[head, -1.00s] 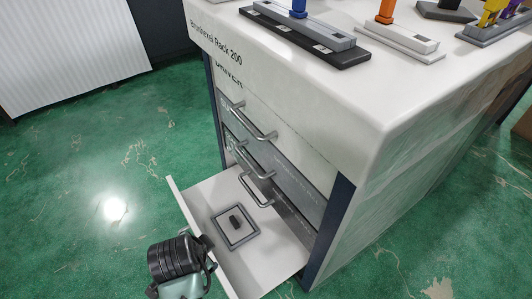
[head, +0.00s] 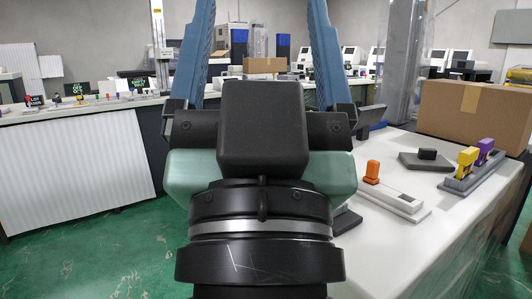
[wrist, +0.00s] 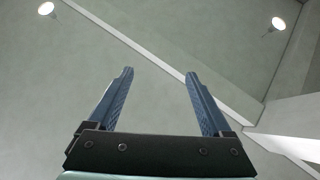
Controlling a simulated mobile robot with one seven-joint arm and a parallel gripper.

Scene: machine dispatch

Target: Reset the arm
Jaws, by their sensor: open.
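My gripper (head: 262,60) stands large in the middle of the head view, its two blue fingers pointing up and spread wide apart. In the wrist view my gripper (wrist: 158,85) is also open, with nothing between its fingers. Behind the fingers the wrist view shows only the grey ceiling (wrist: 150,30) with two round lamps. The drawer seen earlier is out of view now.
A white counter (head: 85,112) is at the left.

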